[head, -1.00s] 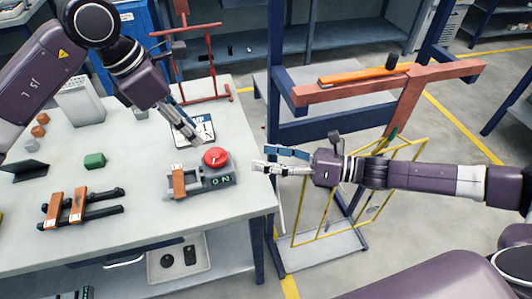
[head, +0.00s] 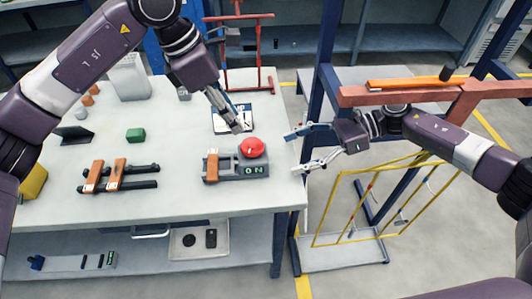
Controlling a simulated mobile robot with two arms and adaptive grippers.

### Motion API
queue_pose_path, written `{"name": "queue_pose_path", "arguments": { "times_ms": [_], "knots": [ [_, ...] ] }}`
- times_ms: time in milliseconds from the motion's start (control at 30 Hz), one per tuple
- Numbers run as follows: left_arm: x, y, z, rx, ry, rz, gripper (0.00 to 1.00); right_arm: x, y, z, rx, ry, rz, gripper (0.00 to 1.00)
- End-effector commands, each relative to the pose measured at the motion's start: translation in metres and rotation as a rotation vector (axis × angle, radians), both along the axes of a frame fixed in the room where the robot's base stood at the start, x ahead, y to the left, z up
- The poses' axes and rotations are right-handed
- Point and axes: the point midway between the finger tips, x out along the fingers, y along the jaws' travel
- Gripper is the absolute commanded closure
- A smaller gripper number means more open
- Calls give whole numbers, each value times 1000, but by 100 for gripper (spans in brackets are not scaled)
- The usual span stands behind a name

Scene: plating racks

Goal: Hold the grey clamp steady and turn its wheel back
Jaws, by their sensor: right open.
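No thing in the head view is plainly a grey clamp with a wheel. A small grey fitting (head: 224,38) sits on the red rack, too small to make out. A grey unit (head: 240,170) marked ON, with an orange block and a round red knob (head: 252,147), lies near the table's right edge. My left gripper (head: 236,122) points down just behind the knob, over a small labelled plate (head: 233,117). Its fingers overlap, so I cannot tell whether it is open. My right gripper (head: 298,151) is open and empty by the table's right edge, right of the grey unit.
The red rack (head: 252,88) stands at the table's back. A blue frame (head: 318,115) with a red beam (head: 410,95) and a yellow rack (head: 345,240) stand right. The table (head: 200,205) front is clear.

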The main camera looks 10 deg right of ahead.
Motion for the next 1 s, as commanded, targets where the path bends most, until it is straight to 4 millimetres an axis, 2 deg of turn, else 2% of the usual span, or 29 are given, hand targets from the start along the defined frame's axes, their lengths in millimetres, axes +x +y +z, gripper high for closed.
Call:
{"name": "queue_pose_path", "arguments": {
  "times_ms": [400, 600, 800, 1000],
  "knots": [
    [0, 0, 0, 0, 0, 0, 71, -1, 83, 2, 3, -3, 4, 29],
    [0, 0, 0, 0, 0, 0, 71, -1, 115, -3, 2, 0, 2, 29],
    [0, 0, 0, 0, 0, 0, 71, 0, 131, -9, 3, -2, 1, 29],
    [0, 0, 0, 0, 0, 0, 71, 0, 133, -11, 2, -2, -1, 29]
  ]
}}
